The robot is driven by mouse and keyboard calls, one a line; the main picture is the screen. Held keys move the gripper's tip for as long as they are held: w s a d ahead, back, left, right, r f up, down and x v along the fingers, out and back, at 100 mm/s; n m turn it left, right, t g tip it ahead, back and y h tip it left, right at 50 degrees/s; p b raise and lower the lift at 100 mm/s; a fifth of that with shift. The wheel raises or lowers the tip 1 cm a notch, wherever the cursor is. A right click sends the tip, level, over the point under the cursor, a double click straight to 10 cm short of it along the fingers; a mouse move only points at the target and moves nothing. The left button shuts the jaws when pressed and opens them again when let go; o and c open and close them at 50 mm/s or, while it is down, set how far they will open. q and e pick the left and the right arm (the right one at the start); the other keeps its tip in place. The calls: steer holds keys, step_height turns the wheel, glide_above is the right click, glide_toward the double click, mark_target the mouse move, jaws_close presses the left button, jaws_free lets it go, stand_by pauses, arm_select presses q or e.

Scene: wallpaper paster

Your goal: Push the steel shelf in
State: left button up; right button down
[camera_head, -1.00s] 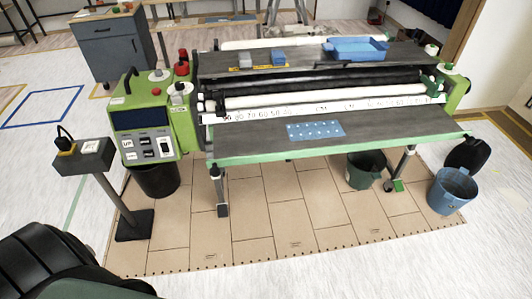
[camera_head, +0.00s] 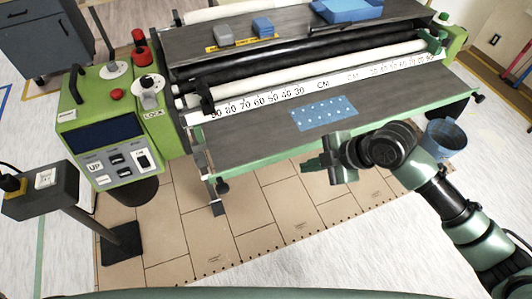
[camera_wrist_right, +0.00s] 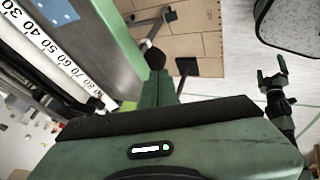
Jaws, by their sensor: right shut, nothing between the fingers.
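The steel shelf (camera_head: 400,100) is the flat dark grey board with a green front edge, sticking out from the front of the paster machine. A blue dotted sheet (camera_head: 324,113) lies on it. My right gripper (camera_head: 322,166) is shut and empty, just in front of the shelf's front edge near its middle; I cannot tell whether it touches. The shelf's grey top and green edge also show in the right wrist view (camera_wrist_right: 88,32), left of the right fingers (camera_wrist_right: 158,85). A small green and black gripper, apparently my left one (camera_wrist_right: 273,78), shows at the right there; its opening is unclear.
The green control box (camera_head: 120,125) stands left of the shelf, with a grey pedestal (camera_head: 40,190) beside it. A blue bucket (camera_head: 447,137) stands behind my right arm. Brown floor sheeting (camera_head: 270,220) in front of the machine looks clear.

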arm_select(q)
steer(key=shift+s+d+r+p, duration=0.2)
steer(key=shift+r+p, duration=0.25)
steer(key=shift+s+d+r+p, duration=0.15)
steer(key=shift+r+p, duration=0.25)
steer(key=shift+r, duration=0.05)
arm_select(e)
steer(key=w+a+f, duration=0.6)
steer(key=f, duration=0.1)
steer(key=shift+w+f, duration=0.2)
steer(key=shift+f, duration=0.15)
arm_select(q)
steer(key=shift+f, duration=0.1)
arm_select(e)
steer(key=shift+w+a, duration=0.1)
steer(key=shift+a, duration=0.05)
